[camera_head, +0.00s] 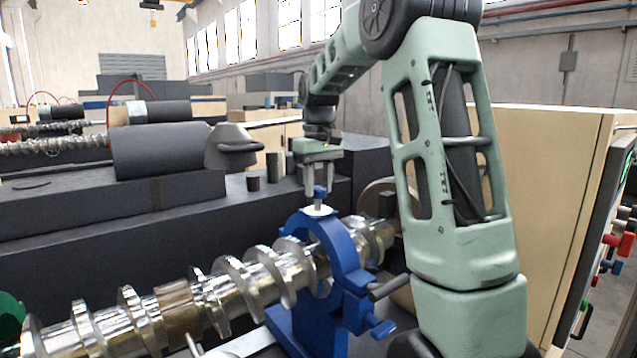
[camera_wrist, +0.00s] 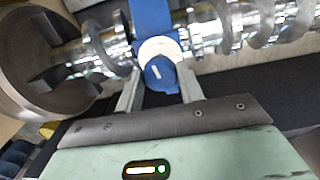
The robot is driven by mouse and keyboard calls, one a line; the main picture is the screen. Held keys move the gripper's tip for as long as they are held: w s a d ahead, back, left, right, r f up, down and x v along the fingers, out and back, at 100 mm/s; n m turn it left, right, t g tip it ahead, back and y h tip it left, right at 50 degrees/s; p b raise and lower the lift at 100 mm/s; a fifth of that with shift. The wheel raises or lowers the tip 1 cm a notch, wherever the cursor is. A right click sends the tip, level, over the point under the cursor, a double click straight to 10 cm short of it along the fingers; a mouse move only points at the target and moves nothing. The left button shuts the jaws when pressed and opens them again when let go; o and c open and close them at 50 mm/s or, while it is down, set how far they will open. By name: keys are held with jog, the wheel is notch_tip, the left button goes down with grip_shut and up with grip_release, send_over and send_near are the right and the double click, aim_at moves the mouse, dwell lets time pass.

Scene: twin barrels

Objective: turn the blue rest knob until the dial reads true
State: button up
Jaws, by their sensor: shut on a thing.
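A round chuck (camera_wrist: 32,60) is close beside the rest. A grey tailstock-like block (camera_head: 230,145) and dark machine beds stand behind. A cream cabinet (camera_head: 540,190) with coloured handles (camera_head: 617,243) is at the right, behind my arm.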

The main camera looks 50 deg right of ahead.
aim_at(318, 188)
jog(key=shift+r, duration=0.1)
dwell(0.3)
jog(key=o, duration=1)
notch_tip(318, 188, up, 17)
jog(key=shift+r+b, duration=0.15)
jog(key=shift+b, duration=0.7)
